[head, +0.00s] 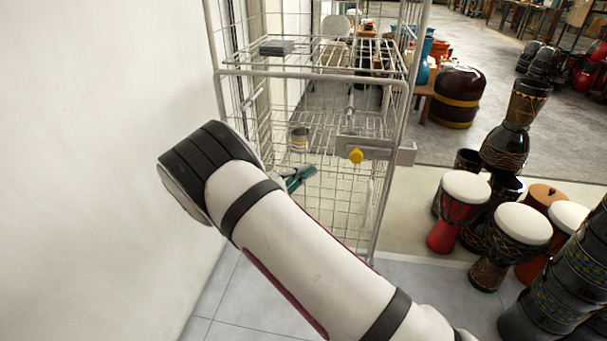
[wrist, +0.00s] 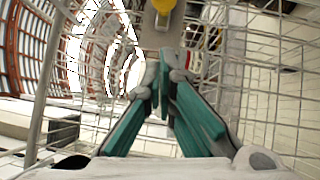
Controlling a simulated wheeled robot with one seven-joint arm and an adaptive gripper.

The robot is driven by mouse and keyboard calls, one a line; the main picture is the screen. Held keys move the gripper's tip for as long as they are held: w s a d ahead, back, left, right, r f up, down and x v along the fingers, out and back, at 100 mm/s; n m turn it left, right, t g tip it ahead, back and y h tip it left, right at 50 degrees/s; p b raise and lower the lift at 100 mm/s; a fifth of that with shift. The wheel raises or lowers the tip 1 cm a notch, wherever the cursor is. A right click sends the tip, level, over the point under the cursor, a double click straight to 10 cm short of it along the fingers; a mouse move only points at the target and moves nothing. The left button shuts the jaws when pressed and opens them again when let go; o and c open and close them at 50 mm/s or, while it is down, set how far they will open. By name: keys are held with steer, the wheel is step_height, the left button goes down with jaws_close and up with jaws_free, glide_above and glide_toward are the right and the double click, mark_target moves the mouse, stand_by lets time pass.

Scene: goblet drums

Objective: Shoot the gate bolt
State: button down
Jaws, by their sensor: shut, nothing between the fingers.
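The gate bolt is a grey metal plate (head: 376,149) with a round yellow knob (head: 355,156), mounted on the wire cage gate (head: 312,74). In the wrist view the knob (wrist: 163,5) is cut off by the top edge, with the grey plate (wrist: 154,36) below it. My gripper (head: 311,170), with teal fingers, is partly hidden behind my own arm in the head view, left of and a little below the knob. In the wrist view its fingertips (wrist: 168,62) are together and empty, pointing toward the plate. They appear apart from the knob.
The cage has wire shelves holding a dark grey box (head: 276,47) and a tin (head: 298,138). A white wall (head: 90,150) stands close on the left. Several goblet drums, one red (head: 459,212), stand on the right. Tiled floor (head: 260,295) is open in front of the cage.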

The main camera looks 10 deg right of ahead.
mark_target(357, 160)
steer(key=shift+w+d+r+b, duration=0.2)
steer(key=shift+w+d+b, duration=0.2)
steer(key=shift+d, duration=1.1)
steer(key=shift+w+d+r+b, duration=0.25)
steer(key=shift+w+d+b, duration=0.15)
steer(key=shift+d, duration=1.15)
steer(key=shift+w+d+r+b, duration=0.25)
steer(key=shift+w+d, duration=0.25)
steer(key=shift+d, duration=1)
steer(key=shift+s+d+p, duration=0.1)
steer(key=shift+s+d, duration=0.2)
steer(key=shift+d, duration=0.6)
steer(key=shift+s+d+p, duration=0.1)
steer(key=shift+s+d, duration=0.15)
steer(key=shift+d, duration=0.6)
steer(key=shift+s+d+p, duration=0.1)
steer(key=shift+s+d, duration=0.2)
steer(key=shift+d, duration=0.6)
